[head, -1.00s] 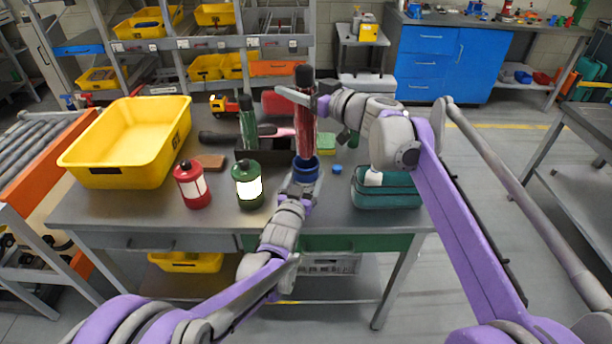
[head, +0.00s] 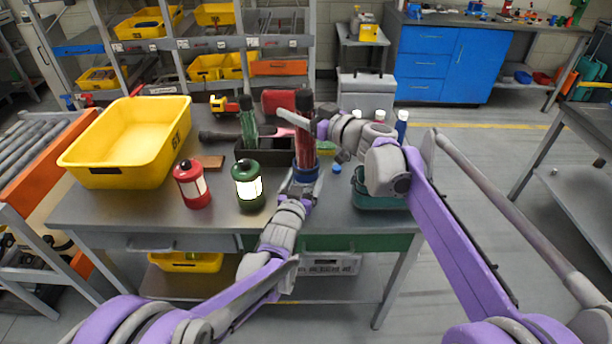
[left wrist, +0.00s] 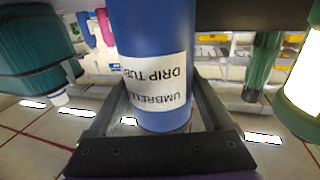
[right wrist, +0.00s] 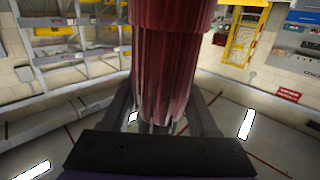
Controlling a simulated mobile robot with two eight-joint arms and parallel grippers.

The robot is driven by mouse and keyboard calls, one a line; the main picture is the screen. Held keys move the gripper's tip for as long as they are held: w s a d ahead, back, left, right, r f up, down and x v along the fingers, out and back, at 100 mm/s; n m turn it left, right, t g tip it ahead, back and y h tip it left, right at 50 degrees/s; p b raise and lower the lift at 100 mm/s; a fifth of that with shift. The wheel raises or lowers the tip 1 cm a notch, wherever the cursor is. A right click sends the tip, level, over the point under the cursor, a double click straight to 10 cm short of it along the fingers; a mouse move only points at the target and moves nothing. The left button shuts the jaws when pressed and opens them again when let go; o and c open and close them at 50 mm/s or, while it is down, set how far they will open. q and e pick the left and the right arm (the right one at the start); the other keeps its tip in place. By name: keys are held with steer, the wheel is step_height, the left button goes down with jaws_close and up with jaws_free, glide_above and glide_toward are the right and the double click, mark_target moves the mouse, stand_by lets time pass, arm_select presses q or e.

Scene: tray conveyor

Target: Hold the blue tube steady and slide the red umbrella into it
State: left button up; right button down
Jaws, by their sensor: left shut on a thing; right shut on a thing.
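The blue tube (head: 305,175) stands upright near the table's front edge. My left gripper (head: 300,190) is shut on it, and the left wrist view shows the tube (left wrist: 150,40) with a white label between the fingers. The red umbrella (head: 305,146) is upright with a dark handle on top. Its lower end is at the tube's mouth and appears to be inside it; how deep is hidden. My right gripper (head: 308,122) is shut on the umbrella's upper part, and the right wrist view shows the pleated red cloth (right wrist: 165,70) between the fingers.
A green lantern (head: 247,186) and a red lantern (head: 192,184) stand left of the tube. A dark box (head: 250,154) with a green umbrella is behind. A teal bin (head: 375,198) is at right. A yellow bin (head: 125,145) fills the table's left.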

steer(key=shift+c, duration=0.4)
jaws_free()
steer(key=v, duration=1.2)
arm_select(q)
steer(key=o, duration=1.2)
steer(key=shift+s, duration=0.1)
